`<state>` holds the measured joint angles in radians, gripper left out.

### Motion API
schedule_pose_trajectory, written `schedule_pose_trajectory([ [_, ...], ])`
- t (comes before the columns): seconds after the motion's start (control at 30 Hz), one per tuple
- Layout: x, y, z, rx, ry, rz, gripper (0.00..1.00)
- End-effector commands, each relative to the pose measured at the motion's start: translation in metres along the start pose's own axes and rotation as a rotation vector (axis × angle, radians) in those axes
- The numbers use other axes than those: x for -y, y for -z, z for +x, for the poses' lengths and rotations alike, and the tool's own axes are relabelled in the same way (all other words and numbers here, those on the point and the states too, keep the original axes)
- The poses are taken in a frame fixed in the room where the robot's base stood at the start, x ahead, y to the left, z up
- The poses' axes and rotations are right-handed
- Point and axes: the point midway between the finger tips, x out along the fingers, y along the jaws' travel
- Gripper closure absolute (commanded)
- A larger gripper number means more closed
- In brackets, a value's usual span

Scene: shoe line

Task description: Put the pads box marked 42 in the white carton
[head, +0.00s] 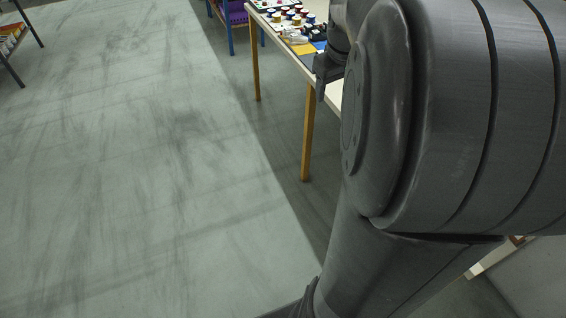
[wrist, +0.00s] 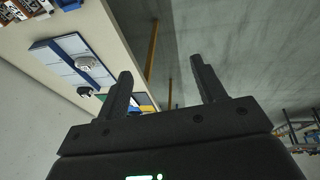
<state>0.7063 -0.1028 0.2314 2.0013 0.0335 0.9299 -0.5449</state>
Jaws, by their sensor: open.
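My gripper (wrist: 162,68) is open in the wrist view, its two dark fingers wide apart with nothing between them. Floor and a table leg show behind the gap. In the head view my gripper (head: 322,82) is partly hidden by my arm and hangs by the near edge of a light table (head: 262,22). I cannot make out a pads box marked 42 or a white carton in either view. My arm covers much of the right side of the head view.
The table holds several small round containers (head: 292,14) and coloured flat items. Shelving (head: 14,38) stands far left. The floor (head: 130,160) between is clear.

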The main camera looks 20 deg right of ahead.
Motion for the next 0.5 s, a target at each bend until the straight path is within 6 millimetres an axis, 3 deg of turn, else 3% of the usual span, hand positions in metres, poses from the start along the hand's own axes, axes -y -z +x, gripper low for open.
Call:
schedule_pose_trajectory([
  [0.03, 0.025, -0.005, -0.012, -0.016, -0.007, -0.008, 0.37],
  [0.2, 0.093, -0.034, -0.039, -0.069, -0.009, 0.013, 0.37],
  [0.4, 0.155, -0.083, -0.058, -0.143, 0.029, 0.043, 0.37],
  [0.5, 0.177, -0.108, -0.061, -0.175, 0.061, 0.059, 0.37],
])
